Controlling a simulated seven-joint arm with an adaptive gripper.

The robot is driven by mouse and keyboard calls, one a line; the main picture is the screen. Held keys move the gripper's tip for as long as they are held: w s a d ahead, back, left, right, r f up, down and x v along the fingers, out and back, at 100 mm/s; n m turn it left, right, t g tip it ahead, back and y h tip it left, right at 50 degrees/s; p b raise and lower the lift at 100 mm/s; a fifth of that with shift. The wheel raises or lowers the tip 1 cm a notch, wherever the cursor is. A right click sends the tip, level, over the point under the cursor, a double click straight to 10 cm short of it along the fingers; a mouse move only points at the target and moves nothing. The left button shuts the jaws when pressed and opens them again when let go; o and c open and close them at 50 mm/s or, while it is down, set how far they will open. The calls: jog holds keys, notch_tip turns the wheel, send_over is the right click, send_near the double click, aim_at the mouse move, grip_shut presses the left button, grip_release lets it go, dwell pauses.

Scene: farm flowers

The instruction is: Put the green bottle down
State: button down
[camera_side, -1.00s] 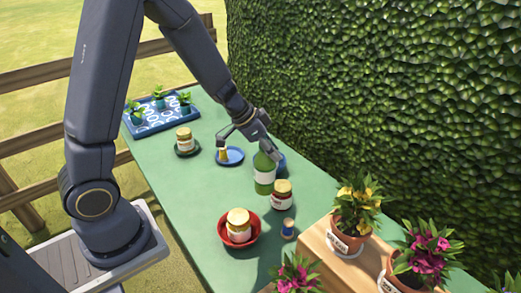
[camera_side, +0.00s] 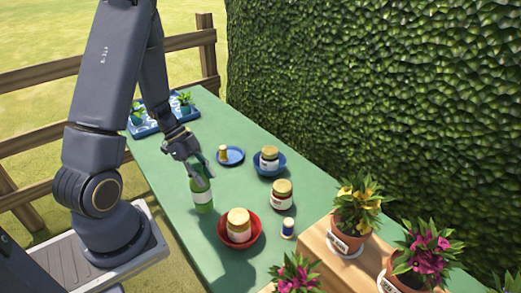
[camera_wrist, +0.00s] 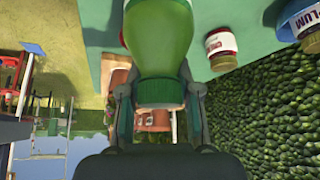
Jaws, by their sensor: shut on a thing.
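The green bottle (camera_side: 201,193) with a white label is upright over the left edge side of the green table in the side view. My gripper (camera_side: 197,168) is shut on its upper part from above. In the wrist view the bottle (camera_wrist: 160,45) fills the middle, its green cap (camera_wrist: 160,94) between my fingers (camera_wrist: 160,105). I cannot tell whether the bottle's base touches the table.
A red bowl (camera_side: 255,236) with a jar (camera_side: 239,225) stands close to the bottle's right.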

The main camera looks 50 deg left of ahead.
aim_at(208, 189)
jog(key=shift+f, duration=1.75)
jog(key=c, duration=0.8)
grip_release()
